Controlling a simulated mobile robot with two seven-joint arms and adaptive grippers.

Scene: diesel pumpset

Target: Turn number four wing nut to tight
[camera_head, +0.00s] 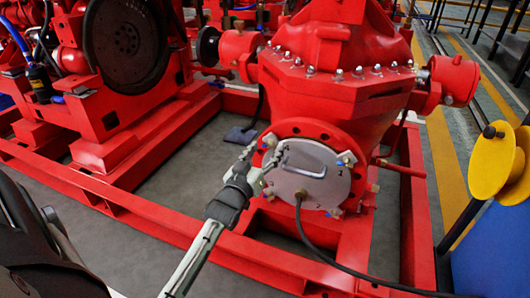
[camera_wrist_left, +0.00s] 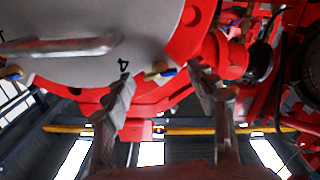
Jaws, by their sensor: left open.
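A round grey cover plate (camera_head: 320,178) with a bar handle (camera_head: 303,165) sits on the red flange of the pump. In the left wrist view the plate (camera_wrist_left: 80,68) carries a printed 4. Beside that 4 is the number four wing nut (camera_wrist_left: 160,72), small, with gold and blue parts. My left gripper (camera_head: 262,157) is at the plate's upper left edge. In the left wrist view its open fingers (camera_wrist_left: 163,84) point toward this wing nut, which shows between the tips; no contact is clear. Another wing nut (camera_head: 347,160) is at the plate's right edge. My right gripper is not in view.
The red pump body (camera_head: 335,60) rises behind the plate. A black hose (camera_head: 310,237) hangs from the plate across the red base frame (camera_head: 265,257). A yellow disc (camera_head: 491,165) on a blue stand (camera_head: 485,255) is at right. Grey floor is open left of the plate.

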